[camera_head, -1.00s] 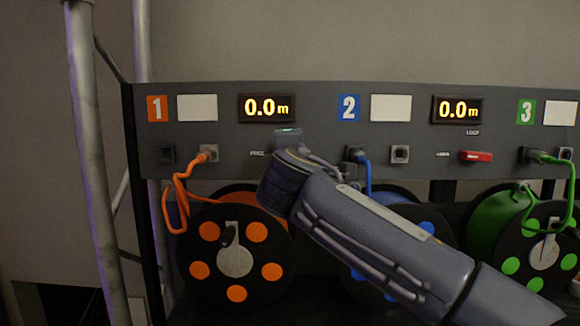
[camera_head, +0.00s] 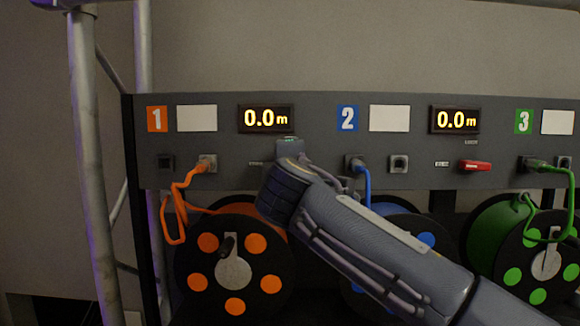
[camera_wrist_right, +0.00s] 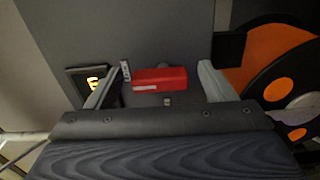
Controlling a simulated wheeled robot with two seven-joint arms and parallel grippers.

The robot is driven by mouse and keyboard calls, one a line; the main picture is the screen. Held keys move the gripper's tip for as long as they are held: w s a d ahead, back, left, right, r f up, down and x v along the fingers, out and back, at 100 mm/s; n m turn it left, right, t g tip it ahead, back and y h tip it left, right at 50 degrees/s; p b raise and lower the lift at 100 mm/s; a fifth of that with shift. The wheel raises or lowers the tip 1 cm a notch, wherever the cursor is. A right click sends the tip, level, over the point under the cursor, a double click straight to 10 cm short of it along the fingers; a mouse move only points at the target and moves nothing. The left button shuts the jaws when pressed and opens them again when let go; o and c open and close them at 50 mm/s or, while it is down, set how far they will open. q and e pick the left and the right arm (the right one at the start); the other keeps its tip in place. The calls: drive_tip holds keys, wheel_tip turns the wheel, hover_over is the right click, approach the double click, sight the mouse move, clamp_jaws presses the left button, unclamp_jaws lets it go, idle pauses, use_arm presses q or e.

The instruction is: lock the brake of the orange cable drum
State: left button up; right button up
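The orange cable drum (camera_head: 205,276) stands below panel section 1, its orange cable (camera_head: 179,198) plugged into a panel socket. Its red brake lever (camera_wrist_right: 160,78) shows in the right wrist view and is hidden behind my arm in the head view. The lever lies along the line from display to drum, one end beside a small label (camera_wrist_right: 125,70); a second label (camera_wrist_right: 167,101) is at its side. My right gripper (camera_head: 289,146) is at the panel. In the wrist view its fingers (camera_wrist_right: 163,68) are open, one beyond each end of the lever, with visible gaps. My left gripper is out of view.
The blue drum (camera_head: 425,241), partly behind my right arm, and the green drum (camera_head: 497,228) stand to the right. Section 2 has its own red brake lever (camera_head: 475,166), lying horizontal. A metal truss post (camera_head: 88,150) stands left of the panel.

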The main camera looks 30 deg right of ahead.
drive_tip(key=v, duration=0.7)
drive_tip(key=shift+s+a+b, duration=0.2)
drive_tip(key=shift+s+b, duration=0.15)
drive_tip(key=shift+b, duration=0.1)
